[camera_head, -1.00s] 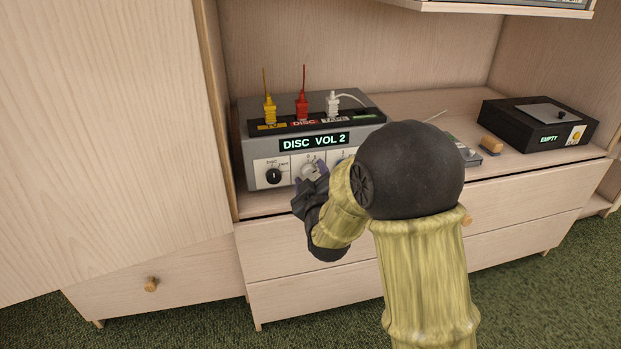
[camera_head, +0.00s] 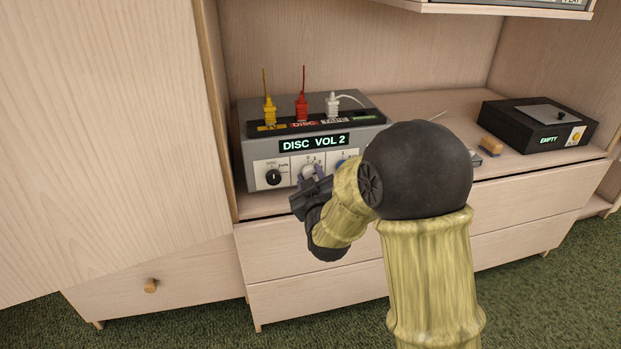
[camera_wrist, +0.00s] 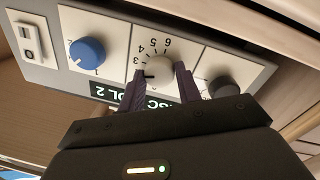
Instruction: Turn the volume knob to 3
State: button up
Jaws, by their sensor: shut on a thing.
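The grey amplifier (camera_head: 250,150) stands on the cabinet top, and its display (camera_head: 314,143) reads DISC VOL 2. The volume knob (camera_wrist: 159,68) is pale and round, with a dial of numbers around it; 3, 4, 5 and 6 show in the wrist view. Its dark pointer mark sits just below the 3 in that view. My gripper (camera_wrist: 160,84) is shut on the knob, one purple finger on each side. In the head view my gripper (camera_head: 311,178) partly covers the knob (camera_head: 308,170).
A black selector knob (camera_head: 273,176) and a blue knob (camera_wrist: 87,52) flank the volume knob closely. Yellow, red and white plugs (camera_head: 301,108) stand on top of the amplifier. A black player (camera_head: 540,125) reading EMPTY is at right.

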jog(key=shift+m, duration=1.5)
jog(key=o, duration=1)
jog(key=shift+c, duration=0.2)
jog(key=shift+s, duration=0.1)
jog(key=s+d+b, duration=0.1)
jog(key=s+b, duration=0.4)
jog(key=s, duration=0.3)
jog(key=s+d+b, duration=0.2)
jog(key=s+b, duration=0.3)
jog(key=s, duration=0.4)
jog(key=shift+d+r+b, duration=0.3)
jog(key=shift+r+b, duration=0.1)
